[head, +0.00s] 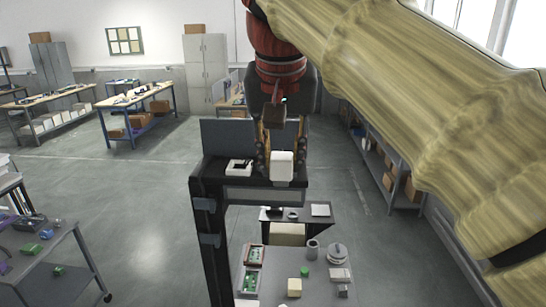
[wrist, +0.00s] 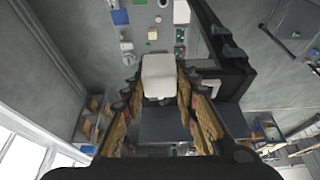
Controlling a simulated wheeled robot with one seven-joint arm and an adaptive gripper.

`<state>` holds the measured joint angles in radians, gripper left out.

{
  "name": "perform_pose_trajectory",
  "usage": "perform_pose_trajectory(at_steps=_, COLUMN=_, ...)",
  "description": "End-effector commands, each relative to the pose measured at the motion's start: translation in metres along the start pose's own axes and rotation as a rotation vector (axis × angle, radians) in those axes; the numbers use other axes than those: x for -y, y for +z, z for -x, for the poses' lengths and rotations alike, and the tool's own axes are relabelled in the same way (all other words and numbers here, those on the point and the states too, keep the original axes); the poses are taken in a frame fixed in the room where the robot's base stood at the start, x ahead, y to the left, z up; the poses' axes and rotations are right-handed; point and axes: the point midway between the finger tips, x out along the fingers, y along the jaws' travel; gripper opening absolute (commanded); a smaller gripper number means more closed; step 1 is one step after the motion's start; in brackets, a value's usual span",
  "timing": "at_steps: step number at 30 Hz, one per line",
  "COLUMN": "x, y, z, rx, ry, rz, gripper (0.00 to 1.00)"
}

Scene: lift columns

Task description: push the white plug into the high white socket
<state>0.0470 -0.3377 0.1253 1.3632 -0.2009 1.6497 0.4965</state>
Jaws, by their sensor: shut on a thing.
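The white plug (head: 282,166) is a white block held between the fingers of my gripper (head: 280,158). In the wrist view the white plug (wrist: 158,72) fills the space between the two fingertips. My gripper is shut on it. A white square socket (head: 238,167) with a dark opening sits on the high black shelf (head: 212,173), left of the plug. In the wrist view a pale edge, probably the socket (wrist: 208,84), shows right of the fingers, partly hidden. The plug appears apart from the socket; its height above the shelf is hard to tell.
The shelf stands on a dark column (head: 208,240) with an upright dark panel behind. A lower black shelf (head: 268,216) holds small items and a pale plate. Below, a grey table (head: 268,293) carries trays and blocks. A cart (head: 50,262) stands at left.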

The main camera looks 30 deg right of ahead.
Motion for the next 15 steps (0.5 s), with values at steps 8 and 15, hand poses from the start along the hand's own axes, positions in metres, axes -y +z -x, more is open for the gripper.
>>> perform_pose_trajectory(at_steps=8, x=0.01, y=-0.011, z=-0.004, rx=-0.001, ry=0.0, rz=0.0, gripper=0.07)
perform_pose_trajectory(at_steps=15, x=0.018, y=-0.021, z=-0.007, rx=0.0, ry=0.0, rz=0.0, gripper=0.07)
